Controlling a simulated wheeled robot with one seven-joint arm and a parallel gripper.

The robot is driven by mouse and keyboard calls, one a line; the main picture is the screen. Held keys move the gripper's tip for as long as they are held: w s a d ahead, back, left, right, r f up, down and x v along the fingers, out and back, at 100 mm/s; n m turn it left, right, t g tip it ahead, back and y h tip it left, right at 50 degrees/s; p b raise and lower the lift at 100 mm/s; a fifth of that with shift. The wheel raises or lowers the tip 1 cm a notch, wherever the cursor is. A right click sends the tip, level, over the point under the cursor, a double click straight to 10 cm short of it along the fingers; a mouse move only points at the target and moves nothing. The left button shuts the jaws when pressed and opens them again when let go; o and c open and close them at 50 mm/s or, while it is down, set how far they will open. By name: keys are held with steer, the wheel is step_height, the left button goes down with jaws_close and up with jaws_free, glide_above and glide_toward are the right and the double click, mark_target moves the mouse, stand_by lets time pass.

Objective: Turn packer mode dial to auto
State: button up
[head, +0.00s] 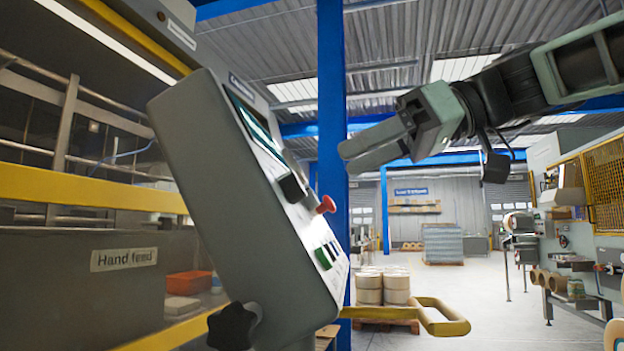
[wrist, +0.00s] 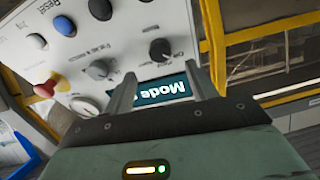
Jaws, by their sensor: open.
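The packer's grey control box (head: 225,190) stands tilted at the centre left of the head view, its sloping face seen edge-on. In the wrist view its panel (wrist: 128,30) appears upside down, with a dark knob (wrist: 160,49) and a grey knob (wrist: 97,70). I cannot tell which is the mode dial. A teal display (wrist: 160,89) reading "Mode", partly covered, shows between my fingers. My gripper (head: 347,158) is open and empty, in front of the panel's upper part and apparently apart from it. In the wrist view its fingers (wrist: 160,72) point at the panel.
A red mushroom button (head: 326,204) sticks out of the panel; other buttons (head: 324,256) sit lower. A yellow rail (head: 440,320) juts out below right. A blue post (head: 331,100) stands behind. The packer's hand-feed side (head: 100,285) is at left.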

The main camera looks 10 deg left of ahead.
mark_target(300, 183)
steer(key=x, duration=0.7)
steer(key=shift+a+f, duration=0.1)
steer(key=shift+a, duration=0.05)
steer(key=c, duration=1)
